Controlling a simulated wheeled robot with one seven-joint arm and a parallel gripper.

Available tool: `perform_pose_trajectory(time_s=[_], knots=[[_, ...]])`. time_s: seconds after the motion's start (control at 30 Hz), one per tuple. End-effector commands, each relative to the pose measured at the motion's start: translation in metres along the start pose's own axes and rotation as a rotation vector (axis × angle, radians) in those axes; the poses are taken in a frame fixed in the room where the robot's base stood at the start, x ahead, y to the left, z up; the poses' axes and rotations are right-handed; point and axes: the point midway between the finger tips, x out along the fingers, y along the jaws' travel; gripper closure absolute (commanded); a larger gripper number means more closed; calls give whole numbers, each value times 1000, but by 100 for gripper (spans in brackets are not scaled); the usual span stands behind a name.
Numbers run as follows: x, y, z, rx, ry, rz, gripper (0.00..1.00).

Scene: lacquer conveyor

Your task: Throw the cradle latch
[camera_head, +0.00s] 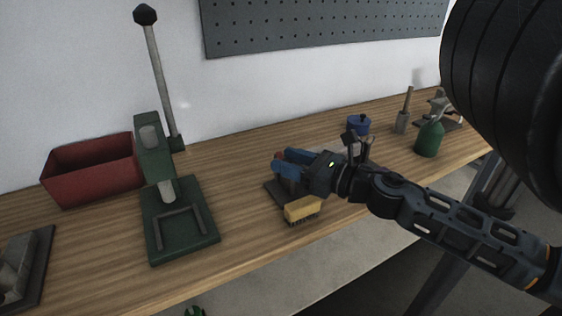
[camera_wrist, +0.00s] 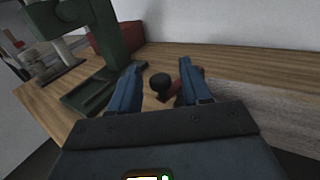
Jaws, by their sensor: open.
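My gripper (camera_head: 279,163) is open over the bench, its two blue fingers pointing left in the head view. In the wrist view a dark round knob (camera_wrist: 160,83) shows between the open fingers, apart from both as far as I can tell. A red bar (camera_wrist: 184,88) lies beside the knob, partly hidden by the right finger. The knob and bar look like the latch handle. In the head view a small red part (camera_head: 279,155) shows at the fingertips, above a dark base plate (camera_head: 273,191). My gripper hides most of this fixture.
A yellow brush (camera_head: 302,208) sits in front of the fixture, close below my gripper. A green press (camera_head: 178,243) with a tall lever (camera_head: 158,75) and a red bin (camera_head: 92,172) stand left. A blue pot (camera_head: 358,124) and green bottle (camera_head: 429,139) stand right. Bench between press and fixture is clear.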

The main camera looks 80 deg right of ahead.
Motion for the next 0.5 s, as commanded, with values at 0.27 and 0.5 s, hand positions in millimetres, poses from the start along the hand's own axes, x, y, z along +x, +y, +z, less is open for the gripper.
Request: perform_pose_trajectory(time_s=[0.27,0.5], knots=[[-38,-1,-2,-1,0,-3,53],[-50,0,0,0,-1,1,53]])
